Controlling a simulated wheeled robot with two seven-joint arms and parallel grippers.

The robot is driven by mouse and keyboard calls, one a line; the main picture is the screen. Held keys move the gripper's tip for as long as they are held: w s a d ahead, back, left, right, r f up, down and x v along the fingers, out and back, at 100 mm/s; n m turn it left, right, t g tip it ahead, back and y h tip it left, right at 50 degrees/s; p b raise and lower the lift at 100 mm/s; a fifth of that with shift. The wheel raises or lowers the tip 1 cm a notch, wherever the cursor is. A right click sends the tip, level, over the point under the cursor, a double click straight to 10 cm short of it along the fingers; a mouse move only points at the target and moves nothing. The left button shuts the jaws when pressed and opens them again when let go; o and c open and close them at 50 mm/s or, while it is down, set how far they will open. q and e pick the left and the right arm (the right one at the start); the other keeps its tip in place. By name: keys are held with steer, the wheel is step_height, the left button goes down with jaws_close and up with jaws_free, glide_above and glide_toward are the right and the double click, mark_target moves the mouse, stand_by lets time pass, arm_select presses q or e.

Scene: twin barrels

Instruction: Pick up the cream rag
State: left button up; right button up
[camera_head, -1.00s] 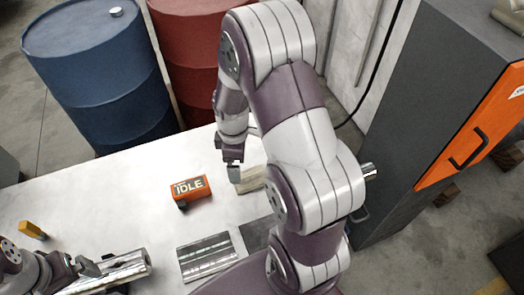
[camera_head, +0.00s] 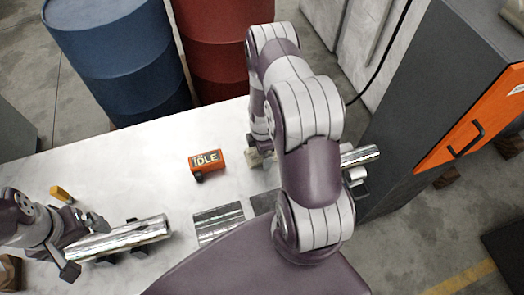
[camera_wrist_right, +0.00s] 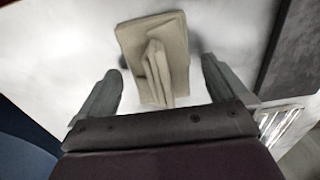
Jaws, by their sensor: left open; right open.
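The cream rag (camera_wrist_right: 152,42) lies on the white table in the right wrist view, as a flat folded piece with a raised fold in the middle. My right gripper (camera_wrist_right: 162,88) is open, with one finger on each side of the raised fold and gaps between.
An orange IDLE box (camera_head: 206,161) stands mid-table, left of my right arm. A grey cabinet (camera_head: 425,90) is at the right.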

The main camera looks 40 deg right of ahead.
steer(key=shift+c, duration=0.7)
steer(key=c, duration=1)
steer(key=shift+w+r, duration=0.1)
steer(key=shift+r, duration=0.35)
step_height(320, 180, up, 3)
steer(key=shift+f+b, duration=0.2)
steer(key=shift+b, duration=0.6)
steer(key=s+r+b, duration=0.1)
steer(key=s+r, duration=0.6)
steer(key=s, duration=0.4)
steer(key=shift+s+d+r+b, duration=0.25)
steer(key=shift+s+r+b, duration=0.05)
steer(key=shift+s+b, duration=0.1)
